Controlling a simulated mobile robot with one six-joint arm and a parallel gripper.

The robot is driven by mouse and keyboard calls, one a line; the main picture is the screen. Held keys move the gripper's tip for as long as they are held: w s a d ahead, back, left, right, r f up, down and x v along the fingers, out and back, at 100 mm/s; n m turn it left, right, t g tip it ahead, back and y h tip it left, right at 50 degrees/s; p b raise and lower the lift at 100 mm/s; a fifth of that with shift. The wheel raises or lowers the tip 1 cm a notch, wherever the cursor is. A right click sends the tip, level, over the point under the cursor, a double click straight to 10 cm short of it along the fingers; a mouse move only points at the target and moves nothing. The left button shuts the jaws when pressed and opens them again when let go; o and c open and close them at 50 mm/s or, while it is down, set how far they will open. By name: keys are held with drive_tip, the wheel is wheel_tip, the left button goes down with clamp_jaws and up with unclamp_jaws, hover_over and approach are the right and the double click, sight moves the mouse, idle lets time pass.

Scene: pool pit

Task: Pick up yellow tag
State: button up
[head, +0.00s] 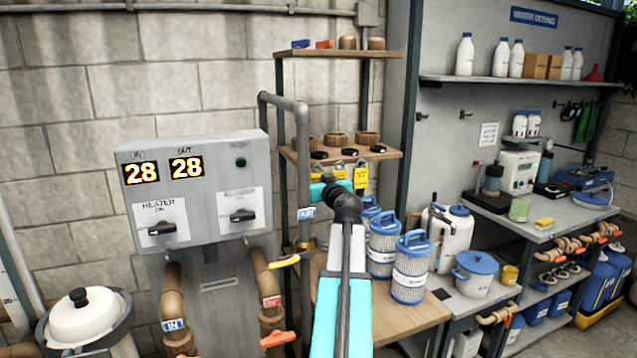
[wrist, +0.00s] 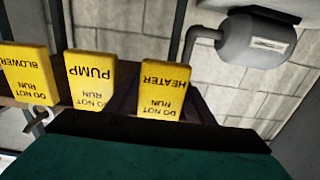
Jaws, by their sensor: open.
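Three yellow tags hang in a row from a shelf. In the wrist view they appear upside down and read BLOWER (wrist: 27,75), PUMP (wrist: 92,80) and HEATER (wrist: 163,90). In the head view one tag (head: 361,178) shows clearly at the right of the row, and the others are partly hidden by my gripper (head: 330,190). My gripper is open. In the wrist view its dark fingers (wrist: 160,104) lie to either side of the HEATER tag. I cannot tell whether they touch it.
The wooden shelf (head: 300,153) above the tags holds black and brown rings. A grey heater box (head: 195,200) and a vertical pipe (head: 302,185) stand at the left. Blue-and-white filter cartridges (head: 410,270) stand on a bench just right of my arm.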

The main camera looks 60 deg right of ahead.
idle(0.4)
drive_tip(key=c, duration=0.8)
drive_tip(key=shift+w+r+b, duration=0.1)
drive_tip(key=shift+b, duration=0.2)
